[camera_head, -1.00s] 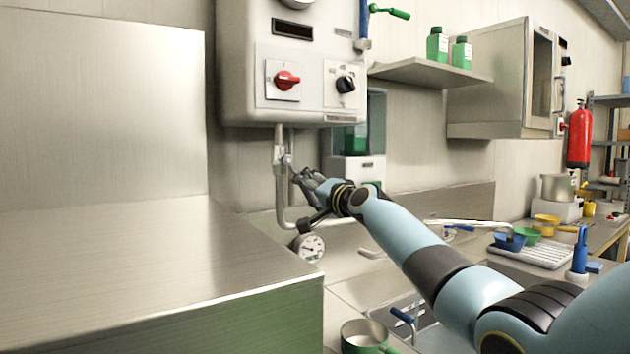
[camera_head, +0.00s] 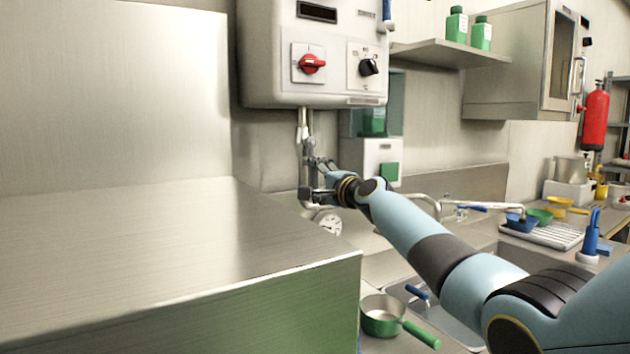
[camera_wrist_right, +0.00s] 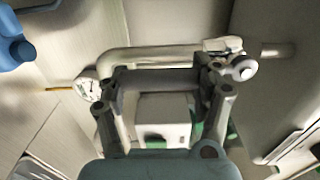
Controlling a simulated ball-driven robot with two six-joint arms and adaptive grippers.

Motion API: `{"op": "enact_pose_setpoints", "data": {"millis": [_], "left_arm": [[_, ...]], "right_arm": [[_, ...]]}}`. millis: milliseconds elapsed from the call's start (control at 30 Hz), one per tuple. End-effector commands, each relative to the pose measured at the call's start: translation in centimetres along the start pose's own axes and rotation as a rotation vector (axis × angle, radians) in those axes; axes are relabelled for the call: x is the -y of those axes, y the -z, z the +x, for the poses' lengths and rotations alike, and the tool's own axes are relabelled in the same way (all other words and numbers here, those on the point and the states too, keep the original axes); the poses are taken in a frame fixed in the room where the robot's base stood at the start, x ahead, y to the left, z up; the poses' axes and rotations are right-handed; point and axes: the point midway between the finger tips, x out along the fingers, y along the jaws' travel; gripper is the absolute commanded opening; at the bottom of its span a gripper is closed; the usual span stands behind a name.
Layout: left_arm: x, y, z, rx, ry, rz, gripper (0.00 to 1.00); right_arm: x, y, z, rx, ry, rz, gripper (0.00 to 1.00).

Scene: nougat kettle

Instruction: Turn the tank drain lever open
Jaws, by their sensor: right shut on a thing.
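My right gripper (camera_head: 314,178) reaches in to the pipework (camera_head: 303,130) under the wall-mounted control box. In the right wrist view its two fingers (camera_wrist_right: 162,78) stand wide apart, with a dark grey bar, the tank drain lever (camera_wrist_right: 157,82), between them. The lever lies beside the pale pipe (camera_wrist_right: 160,55), close to the valve fitting (camera_wrist_right: 238,66). The fingers are shut on the lever and hide its ends. I cannot tell its exact angle to the pipe. In the head view the gripper mostly hides it. My left gripper is not in view.
A round gauge (camera_head: 327,222) hangs just below the gripper. The control box (camera_head: 315,70) with a red knob (camera_head: 312,64) is above. A steel block (camera_head: 180,250) fills the left. A green-handled pan (camera_head: 383,315) stands in front. A dispenser (camera_head: 378,160) is behind.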

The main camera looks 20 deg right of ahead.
Motion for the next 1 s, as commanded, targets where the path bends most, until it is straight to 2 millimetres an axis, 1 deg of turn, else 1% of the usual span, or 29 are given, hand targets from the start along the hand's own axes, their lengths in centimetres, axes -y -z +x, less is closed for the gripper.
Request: {"op": "enact_pose_setpoints", "data": {"millis": [33, 367, 400, 500, 567, 867, 1000], "left_arm": [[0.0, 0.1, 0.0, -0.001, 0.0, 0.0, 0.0], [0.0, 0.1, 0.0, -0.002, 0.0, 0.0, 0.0], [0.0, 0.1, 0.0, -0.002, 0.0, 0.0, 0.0], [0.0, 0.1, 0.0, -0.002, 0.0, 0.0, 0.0], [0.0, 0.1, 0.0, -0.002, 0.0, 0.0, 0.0], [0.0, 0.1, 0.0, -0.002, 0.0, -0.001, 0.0], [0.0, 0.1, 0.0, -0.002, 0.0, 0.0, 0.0]], "right_arm": [[-0.2, 0.0, 0.0, 0.001, -0.004, 0.008, 0.08], [-0.3, -0.1, 0.0, 0.001, -0.004, 0.013, 0.08], [-0.3, -0.1, 0.0, 0.001, -0.004, 0.013, 0.69], [-0.2, -0.1, 0.0, 0.001, -0.003, 0.012, 0.82], [-0.2, 0.0, 0.0, 0.001, -0.003, 0.011, 0.89], [-0.1, 0.0, -0.1, 0.001, -0.001, 0.008, 0.89], [-0.2, 0.0, -1.2, 0.001, -0.001, 0.005, 0.89]]}}
